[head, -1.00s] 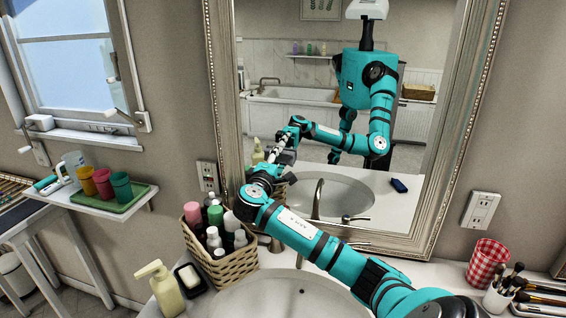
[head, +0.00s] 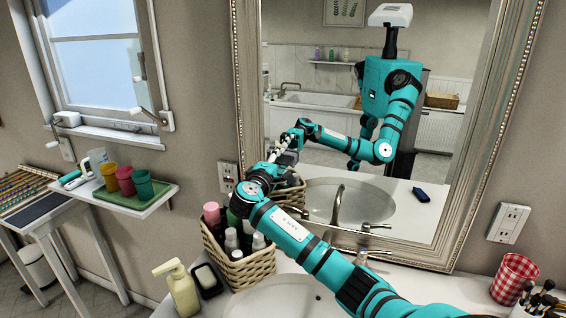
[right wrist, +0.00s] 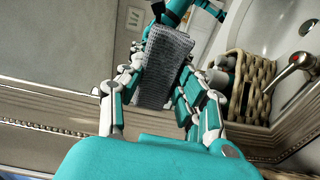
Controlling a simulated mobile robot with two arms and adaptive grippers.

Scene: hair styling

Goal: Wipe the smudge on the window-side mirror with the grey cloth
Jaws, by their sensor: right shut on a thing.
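The mirror in the ornate silver frame (head: 246,95) fills the middle of the head view, right of the window. My right gripper (head: 277,160) is at the mirror's lower left, close to the glass. In the right wrist view, my right gripper (right wrist: 160,80) is shut on the grey cloth (right wrist: 168,48), a ribbed grey pad between its fingers. In that view the cloth lies in front of the mirror glass. I cannot tell whether it touches the glass. No smudge can be made out. My left gripper is not in view.
A wicker basket (head: 246,272) of bottles stands below my right forearm. A soap dispenser (head: 180,290) and soap dish (head: 207,280) are left of the sink (head: 280,298). The faucet (head: 362,256) rises near the mirror. A red checked cup (head: 514,280) stands at right.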

